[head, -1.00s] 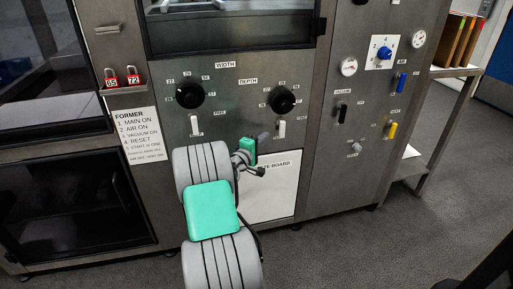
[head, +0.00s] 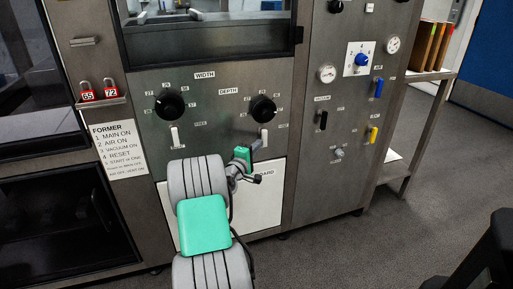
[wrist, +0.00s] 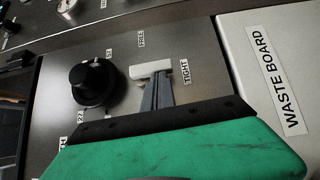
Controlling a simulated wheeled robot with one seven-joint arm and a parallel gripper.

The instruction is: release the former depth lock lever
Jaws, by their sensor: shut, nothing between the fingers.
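The depth lock lever (head: 264,138) is a small white lever below the black DEPTH dial (head: 264,108) on the former's steel panel. It stands upright in the head view. In the wrist view the white lever (wrist: 148,71) lies crosswise, with the FREE label (wrist: 141,40) above it and the TIGHT label (wrist: 185,72) at its right end. My gripper (head: 257,142) is shut and empty, its grey fingertips just left of the lever's lower part. In the wrist view the fingertips (wrist: 157,82) overlap the lever's lower edge; I cannot tell whether they touch.
A similar white lever (head: 175,137) sits under the WIDTH dial (head: 170,105) to the left. The white waste board panel (head: 262,212) is below, partly behind my arm. Padlocks (head: 98,90) hang at the left; gauges and coloured switches sit on the right panel.

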